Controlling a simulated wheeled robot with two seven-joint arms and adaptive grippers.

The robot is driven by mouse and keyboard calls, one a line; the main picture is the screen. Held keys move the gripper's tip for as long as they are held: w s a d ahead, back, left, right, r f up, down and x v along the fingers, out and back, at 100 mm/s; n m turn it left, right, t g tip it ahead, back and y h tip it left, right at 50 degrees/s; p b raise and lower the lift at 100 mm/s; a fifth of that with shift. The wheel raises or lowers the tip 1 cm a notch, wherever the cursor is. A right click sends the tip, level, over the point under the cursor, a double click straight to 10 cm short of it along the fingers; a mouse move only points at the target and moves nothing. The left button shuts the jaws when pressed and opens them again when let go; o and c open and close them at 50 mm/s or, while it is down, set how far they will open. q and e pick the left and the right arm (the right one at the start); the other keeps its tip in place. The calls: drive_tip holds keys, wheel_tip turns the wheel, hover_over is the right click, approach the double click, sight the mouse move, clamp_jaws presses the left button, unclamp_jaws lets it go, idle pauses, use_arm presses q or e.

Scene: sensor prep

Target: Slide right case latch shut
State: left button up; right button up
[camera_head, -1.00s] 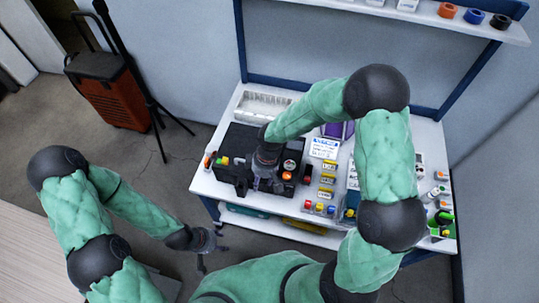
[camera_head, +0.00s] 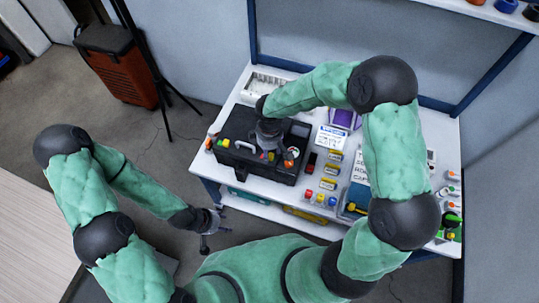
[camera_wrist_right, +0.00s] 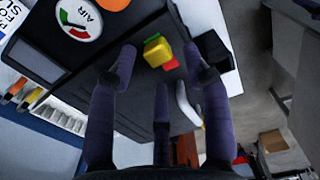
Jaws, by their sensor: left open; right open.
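The black case (camera_head: 287,174) lies closed on the white workbench. Its right latch (camera_wrist_right: 157,52) shows in the right wrist view as a yellow block with red beside it; whether it is slid shut I cannot tell. The latch is also in the head view (camera_head: 269,156), just below my right gripper (camera_head: 268,146). In the wrist view the fingers of my right gripper (camera_wrist_right: 162,80) are spread apart and empty, with the latch between and beyond them. The white handle (camera_head: 246,147) is left of the latch. My left gripper (camera_head: 209,226) is open and empty, in front of the bench.
A round AIR gauge (camera_wrist_right: 80,18) sits near the latch on the case. Small coloured parts (camera_head: 320,198) and yellow-labelled blocks (camera_head: 331,170) stand right of the case. A white slotted tray (camera_head: 268,83) is behind it. Open floor surrounds my left gripper.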

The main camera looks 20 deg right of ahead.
drive_tip(key=shift+f, duration=1.05)
